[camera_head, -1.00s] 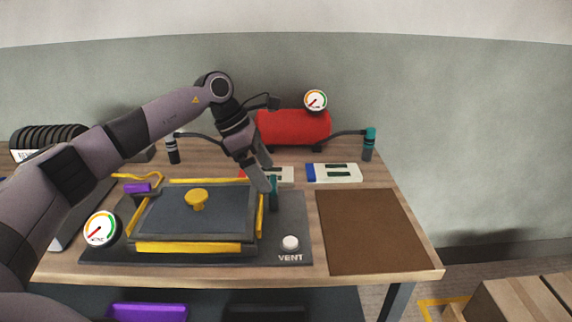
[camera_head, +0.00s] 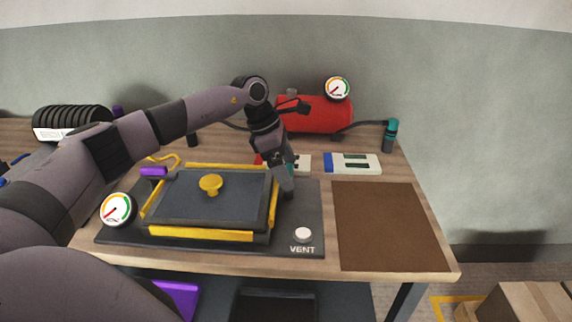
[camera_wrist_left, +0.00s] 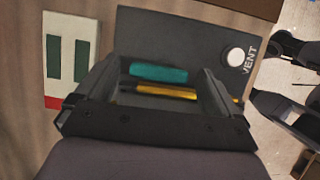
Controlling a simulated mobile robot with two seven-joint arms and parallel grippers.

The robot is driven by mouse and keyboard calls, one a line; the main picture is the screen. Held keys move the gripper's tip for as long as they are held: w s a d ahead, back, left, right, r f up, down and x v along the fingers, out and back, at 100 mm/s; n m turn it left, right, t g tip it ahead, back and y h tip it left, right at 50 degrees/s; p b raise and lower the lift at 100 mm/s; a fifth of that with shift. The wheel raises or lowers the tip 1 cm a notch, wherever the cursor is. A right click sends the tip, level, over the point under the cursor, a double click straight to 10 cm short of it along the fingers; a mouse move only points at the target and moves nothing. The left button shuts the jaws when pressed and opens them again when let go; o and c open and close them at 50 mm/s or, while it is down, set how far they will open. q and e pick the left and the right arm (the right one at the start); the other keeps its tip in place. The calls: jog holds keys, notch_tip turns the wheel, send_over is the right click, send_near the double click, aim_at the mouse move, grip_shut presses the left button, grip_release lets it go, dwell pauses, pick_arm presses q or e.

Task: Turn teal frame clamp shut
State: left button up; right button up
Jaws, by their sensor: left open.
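The teal clamp (camera_wrist_left: 158,72) shows in the left wrist view as a short teal bar beside a yellow bar (camera_wrist_left: 166,91), between the fingers of my left gripper (camera_wrist_left: 160,85). In the head view my left gripper (camera_head: 287,190) points down at the right side of the yellow-edged frame (camera_head: 201,234). Its fingers are open around the clamp and hide most of it; a bit of teal shows there. Whether the fingers touch it I cannot tell. Dark parts, possibly my right gripper, show at the right edge of the left wrist view; their state is unclear.
A white VENT button (camera_head: 303,234) sits right of the frame. A vacuum gauge (camera_head: 117,209) stands at its left corner, and a yellow knob (camera_head: 210,184) rises from its middle. A red tank (camera_head: 316,115) stands behind. The brown mat (camera_head: 388,225) at right is bare.

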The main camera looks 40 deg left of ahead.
pick_arm(q)
jog(key=c, duration=1.1)
jog(key=shift+o, duration=0.3)
